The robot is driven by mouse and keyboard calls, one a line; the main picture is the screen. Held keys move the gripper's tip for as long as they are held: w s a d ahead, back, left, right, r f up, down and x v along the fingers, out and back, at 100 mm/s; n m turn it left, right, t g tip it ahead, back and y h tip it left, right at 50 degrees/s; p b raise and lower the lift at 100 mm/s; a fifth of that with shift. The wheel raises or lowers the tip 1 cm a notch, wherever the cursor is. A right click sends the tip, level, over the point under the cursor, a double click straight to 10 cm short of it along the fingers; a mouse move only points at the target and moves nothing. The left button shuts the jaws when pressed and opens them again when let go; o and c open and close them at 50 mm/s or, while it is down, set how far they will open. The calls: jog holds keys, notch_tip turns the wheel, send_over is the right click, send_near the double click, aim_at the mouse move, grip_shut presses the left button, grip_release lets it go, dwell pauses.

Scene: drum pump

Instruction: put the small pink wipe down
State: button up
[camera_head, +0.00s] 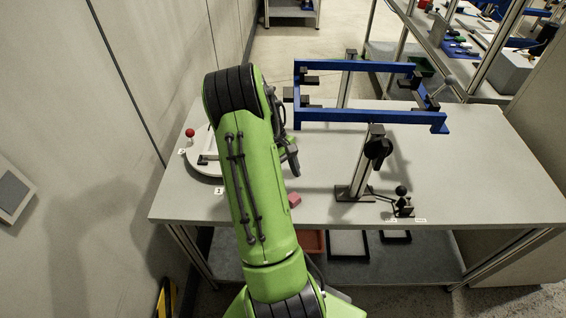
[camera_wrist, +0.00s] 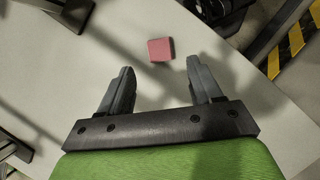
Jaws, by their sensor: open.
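The small pink wipe (camera_head: 295,200) lies on the grey table, just right of my green arm in the head view. In the wrist view the pink wipe (camera_wrist: 160,49) is a small block-like piece lying flat, beyond the fingertips and between their lines. My gripper (camera_wrist: 158,78) is open, with nothing between its fingers, and is apart from the wipe. In the head view my gripper (camera_head: 291,160) is partly hidden by my arm.
A round white plate with a red knob (camera_head: 190,133) is at the left. The right side of the table is clear.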

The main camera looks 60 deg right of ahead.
jog(key=v, duration=0.5)
jog(key=shift+w+r+p, duration=0.1)
jog(key=shift+r+p, duration=0.15)
jog(key=shift+p, duration=0.05)
jog(key=w+a+r+n+t+h, duration=0.1)
jog(key=w+a+r+t, duration=0.15)
jog(key=a+r, duration=0.45)
jog(key=w+a+r+t+h, duration=0.1)
jog(key=w+a+r+t, duration=0.15)
jog(key=a+r, duration=0.5)
jog(key=s+a+r+n+t, duration=0.1)
jog(key=s+a, duration=0.3)
jog(key=a, duration=0.5)
jog(key=s+a+r+n+t, duration=0.1)
jog(key=s+a+t, duration=0.3)
jog(key=a, duration=0.5)
jog(key=shift+a+n+y, duration=0.3)
jog(key=shift+a, duration=0.1)
jog(key=shift+s, duration=0.1)
